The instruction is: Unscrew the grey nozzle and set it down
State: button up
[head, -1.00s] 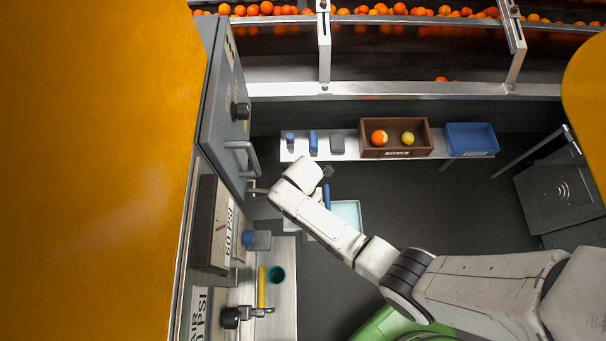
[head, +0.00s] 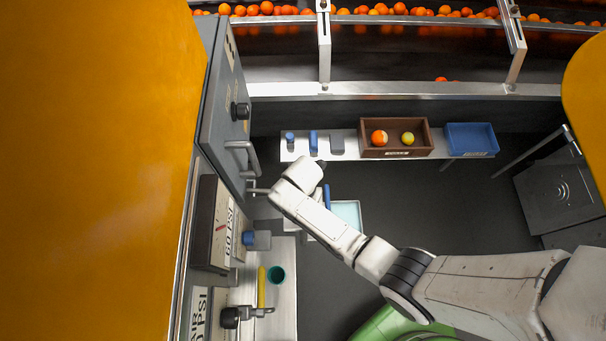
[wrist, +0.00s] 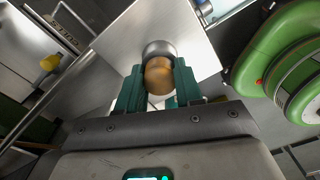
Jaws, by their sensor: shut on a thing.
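In the wrist view my gripper (wrist: 158,88) has its two teal fingers closed on the sides of a small round piece. This piece, the grey nozzle (wrist: 158,48), shows a grey metal rim and a tan, brass-like rounded part between the fingers. A bright metal plate lies behind it. In the head view my white wrist is beside the grey machine front, and a short metal stub (head: 257,191) sticks out toward it. My fingers and the nozzle are hidden there by the arm. I cannot tell whether the nozzle is still threaded on.
A shelf (head: 350,152) behind holds small blue and grey parts, a brown box (head: 428,136) with two fruits and a blue bin (head: 470,139). A door handle (head: 250,158) is close to my wrist.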

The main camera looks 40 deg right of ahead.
jog(key=shift+n, duration=0.9)
jog(key=shift+n, duration=0.9)
jog(key=shift+n, duration=0.8)
jog(key=shift+n, duration=0.9)
jog(key=o, duration=0.6)
